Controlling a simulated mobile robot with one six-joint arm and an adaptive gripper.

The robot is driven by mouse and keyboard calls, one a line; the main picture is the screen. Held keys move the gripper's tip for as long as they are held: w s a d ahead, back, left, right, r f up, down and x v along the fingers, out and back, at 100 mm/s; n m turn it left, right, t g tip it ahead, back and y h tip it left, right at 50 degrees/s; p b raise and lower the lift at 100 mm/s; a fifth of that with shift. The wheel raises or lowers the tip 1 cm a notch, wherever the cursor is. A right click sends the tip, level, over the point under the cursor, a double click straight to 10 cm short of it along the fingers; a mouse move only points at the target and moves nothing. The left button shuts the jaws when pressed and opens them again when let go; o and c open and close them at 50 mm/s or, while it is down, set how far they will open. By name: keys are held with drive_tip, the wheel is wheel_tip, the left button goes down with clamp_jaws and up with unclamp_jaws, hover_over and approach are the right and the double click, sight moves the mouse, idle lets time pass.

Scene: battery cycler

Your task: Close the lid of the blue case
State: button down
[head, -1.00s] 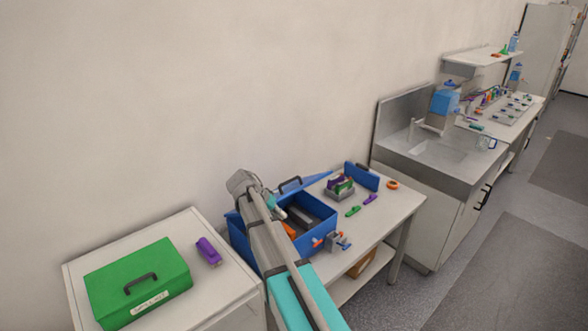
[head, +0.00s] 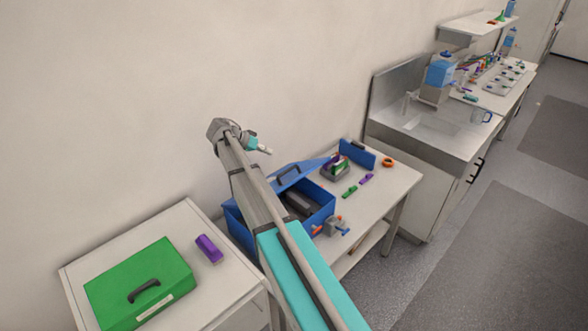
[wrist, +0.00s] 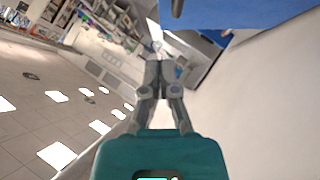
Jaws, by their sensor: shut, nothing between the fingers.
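The blue case (head: 327,208) stands on the white table, with dark and orange items inside. Its blue lid (head: 312,166), with a dark handle (head: 289,174), stands partly open, tilted above the rear of the case; the front of the interior shows. My gripper (head: 267,151) is above and to the left of the lid in the head view, apart from it, fingers shut and empty. In the wrist view my gripper (wrist: 158,66) shows closed fingers, with a blue panel, likely the lid (wrist: 240,14), at the top right. My arm hides the case's left part.
A green case (head: 135,280) and a purple object (head: 208,249) sit on the left cabinet. A grey bin (head: 334,169), a blue upright panel (head: 357,154), an orange ring (head: 388,162) and a small vise (head: 335,226) share the case's table. The wall is close behind.

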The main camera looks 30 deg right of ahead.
sight(302, 174)
drive_tip(key=shift+d+f, duration=0.1)
drive_tip(key=b+x, duration=0.2)
drive_tip(key=x, duration=0.1)
drive_tip(key=b+x, duration=0.2)
drive_tip(key=x, duration=0.2)
drive_tip(key=b+x, duration=0.2)
drive_tip(key=x, duration=0.1)
drive_tip(key=shift+s+f+b, duration=0.35)
drive_tip(key=shift+f+b, duration=0.05)
drive_tip(key=shift+f, duration=0.05)
drive_tip(key=shift+s+d+f+b, duration=0.15)
drive_tip(key=shift+s+f+b, duration=0.25)
drive_tip(key=shift+f+b, duration=0.15)
drive_tip(key=shift+s+d+f+b, duration=0.15)
drive_tip(key=shift+s+f+b, duration=0.3)
drive_tip(key=shift+f+b, duration=0.1)
drive_tip(key=shift+a+f, duration=0.1)
